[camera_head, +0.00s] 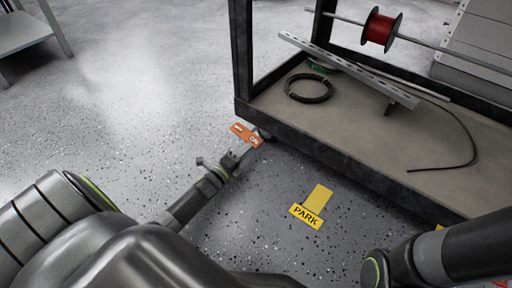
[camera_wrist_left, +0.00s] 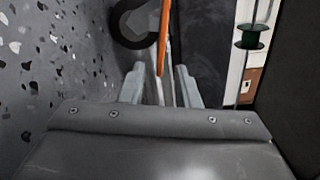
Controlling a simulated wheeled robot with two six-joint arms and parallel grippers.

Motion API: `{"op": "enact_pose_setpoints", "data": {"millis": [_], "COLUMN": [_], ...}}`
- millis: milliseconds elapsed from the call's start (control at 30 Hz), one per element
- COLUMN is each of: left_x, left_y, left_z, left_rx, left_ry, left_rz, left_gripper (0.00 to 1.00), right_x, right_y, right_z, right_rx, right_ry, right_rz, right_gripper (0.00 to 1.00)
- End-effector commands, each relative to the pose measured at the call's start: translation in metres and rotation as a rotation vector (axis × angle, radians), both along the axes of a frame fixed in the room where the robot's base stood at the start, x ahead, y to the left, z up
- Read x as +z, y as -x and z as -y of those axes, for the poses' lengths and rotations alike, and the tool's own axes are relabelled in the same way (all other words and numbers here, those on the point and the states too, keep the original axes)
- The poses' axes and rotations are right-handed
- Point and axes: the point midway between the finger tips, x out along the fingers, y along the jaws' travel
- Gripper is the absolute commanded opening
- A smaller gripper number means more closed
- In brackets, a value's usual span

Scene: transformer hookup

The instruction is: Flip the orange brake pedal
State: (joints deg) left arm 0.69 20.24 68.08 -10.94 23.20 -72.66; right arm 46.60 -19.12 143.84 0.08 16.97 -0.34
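The orange brake pedal (camera_head: 246,135) sits low at the near left corner of the cart, with white markings on its face. My left gripper (camera_head: 236,153) is right at the pedal's near edge. In the left wrist view the pedal (camera_wrist_left: 163,38) shows as a thin, edge-on orange strip. It lies in line with the gap between the two fingers of my left gripper (camera_wrist_left: 160,80). The fingers stand apart; whether either touches the pedal I cannot tell. My right arm shows at the lower right of the head view, but its gripper is out of view.
The cart (camera_head: 320,150) has a dark frame and carries a black cable coil (camera_head: 309,88), a slotted metal rail (camera_head: 345,68) and a red spool (camera_head: 381,29). A dark caster wheel (camera_wrist_left: 136,24) is beside the pedal. A yellow PARK marker (camera_head: 312,207) lies on open speckled floor.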

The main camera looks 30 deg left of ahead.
Motion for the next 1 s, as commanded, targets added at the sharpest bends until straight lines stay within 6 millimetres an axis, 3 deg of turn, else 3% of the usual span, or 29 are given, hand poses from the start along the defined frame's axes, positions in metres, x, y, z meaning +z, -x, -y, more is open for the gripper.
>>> {"op": "enact_pose_setpoints", "data": {"millis": [33, 300, 733, 967, 1000], "left_x": [-0.004, -0.002, 0.000, 0.000, 0.000], "left_y": [-0.012, -0.053, -0.063, -0.063, -0.063], "left_z": [0.001, 0.004, 0.005, 0.005, 0.005], "left_rx": [0.000, 0.000, 0.000, 0.000, 0.000], "left_ry": [-0.001, 0.000, 0.000, 0.000, 0.000], "left_rz": [0.004, 0.001, -0.001, -0.001, -0.001], "left_gripper": [0.29, 0.29, 0.29, 0.00, 0.00], "right_x": [-0.011, -0.029, -0.031, -0.032, -0.032], "right_y": [0.000, 0.001, 0.001, 0.001, 0.001], "right_z": [0.000, 0.000, 0.000, 0.000, 0.000], "right_rx": [0.001, 0.003, 0.005, 0.003, 0.003], "right_ry": [0.000, 0.000, -0.001, -0.001, -0.001], "right_rz": [0.001, 0.005, 0.007, 0.007, 0.007], "right_gripper": [0.36, 0.36, 0.36, 0.36, 0.36]}}
